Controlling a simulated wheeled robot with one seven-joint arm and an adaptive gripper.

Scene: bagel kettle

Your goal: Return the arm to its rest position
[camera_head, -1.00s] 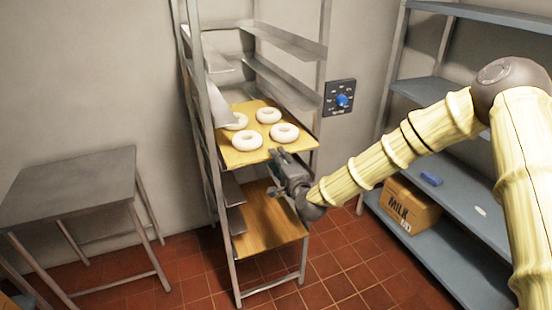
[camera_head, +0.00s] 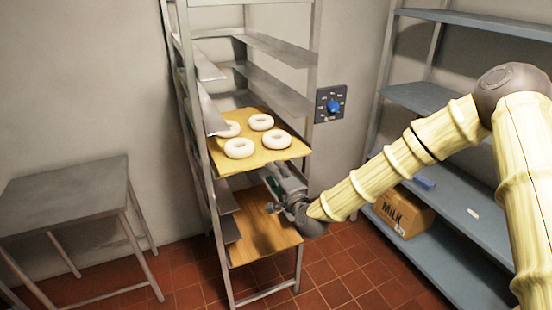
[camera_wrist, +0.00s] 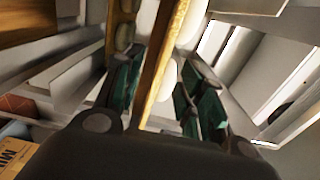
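My gripper (camera_head: 271,172) is at the front edge of the upper wooden board (camera_head: 250,157) on the metal rack. In the wrist view, its two green-padded fingers (camera_wrist: 158,92) stand apart with the board (camera_wrist: 160,70) showing between them. The gripper looks open; whether a pad touches the board cannot be told. Several pale bagels (camera_head: 240,148) lie on the board. My arm reaches in from the right, elbow raised and forearm sloping down to the rack.
A lower wooden board (camera_head: 262,232) sits in the rack (camera_head: 215,215) below the gripper. A blue-knobbed wall control (camera_head: 332,105) is behind. A bare metal table (camera_head: 65,190) stands left, with open floor between.

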